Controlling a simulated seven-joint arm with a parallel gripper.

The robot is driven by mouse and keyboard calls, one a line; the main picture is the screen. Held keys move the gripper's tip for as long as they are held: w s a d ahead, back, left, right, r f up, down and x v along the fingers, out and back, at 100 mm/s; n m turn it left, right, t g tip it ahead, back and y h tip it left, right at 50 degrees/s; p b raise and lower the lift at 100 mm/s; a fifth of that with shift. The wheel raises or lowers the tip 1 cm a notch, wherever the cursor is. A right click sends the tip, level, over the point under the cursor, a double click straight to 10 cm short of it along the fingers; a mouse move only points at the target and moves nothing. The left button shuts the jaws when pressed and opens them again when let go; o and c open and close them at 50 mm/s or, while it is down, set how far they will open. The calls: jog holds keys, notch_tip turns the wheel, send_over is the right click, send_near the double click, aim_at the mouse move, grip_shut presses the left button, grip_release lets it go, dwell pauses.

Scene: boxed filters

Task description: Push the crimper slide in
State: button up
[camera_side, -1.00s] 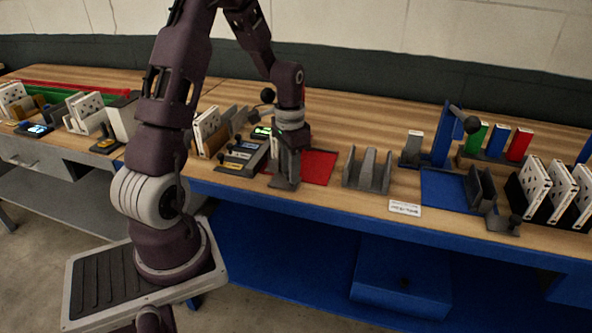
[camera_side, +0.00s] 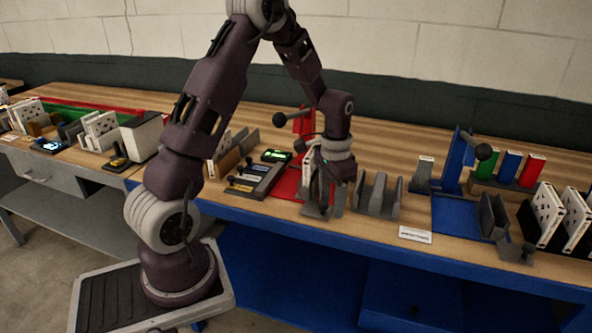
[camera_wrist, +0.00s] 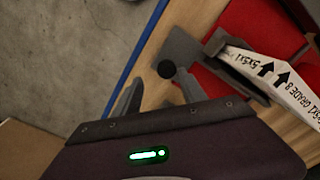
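The red crimper station (camera_side: 304,122) has a red upright, a lever with a black ball and a red base. A white boxed filter (camera_wrist: 275,74), marked "GRADE 8", stands on it in grey holders. The grey slide (camera_wrist: 180,47) with its black knob (camera_wrist: 165,69) is at the station's front edge. My gripper (camera_side: 331,198) is low at the front of this station, and partly hides the slide and the filter in the side view. In the wrist view two grey fingers of my gripper (camera_wrist: 158,88) stand apart, with the knob just beyond their tips. I cannot tell whether they touch it.
A grey slotted rack (camera_side: 378,196) stands close on the right. A dark switch panel (camera_side: 252,180) with a green display is on the left. Farther right stands a blue station (camera_side: 456,205) with its own slide. The table's blue front edge (camera_side: 300,225) is close.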

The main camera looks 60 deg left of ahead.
notch_tip(320, 180, up, 7)
jog(key=s+d+r+t, duration=0.4)
jog(key=s+d+r, duration=0.9)
jog(key=s, duration=0.3)
jog(key=shift+d+r, duration=0.25)
jog(key=shift+r, duration=0.1)
